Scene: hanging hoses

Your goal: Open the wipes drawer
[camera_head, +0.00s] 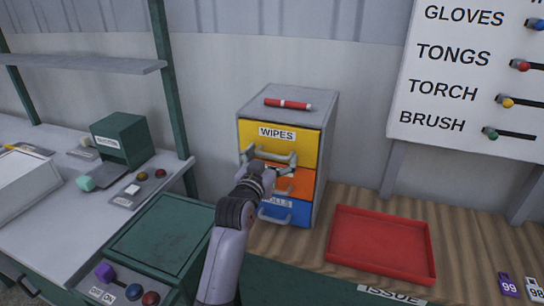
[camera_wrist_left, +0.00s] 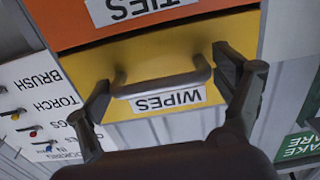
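The yellow wipes drawer (camera_head: 304,148) is the top drawer of a small grey cabinet (camera_head: 327,130), with a white "WIPES" label. It looks shut or nearly shut in the head view. Its grey bar handle shows upside down in the left wrist view (camera_wrist_left: 160,83), above the label there. My left gripper (camera_head: 269,160) is in front of the drawer, at handle height. Its fingers are spread wide, one beyond each end of the bar, in the left wrist view (camera_wrist_left: 168,82). Whether they touch the handle is unclear. My right gripper is not in view.
Below are an orange drawer (camera_head: 299,183) and a blue drawer (camera_head: 300,212), partly hidden by my left arm. A red marker (camera_head: 287,104) lies on the cabinet. A red tray (camera_head: 380,244) sits on the bench to the right. A green box (camera_head: 160,235) stands left of my arm.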

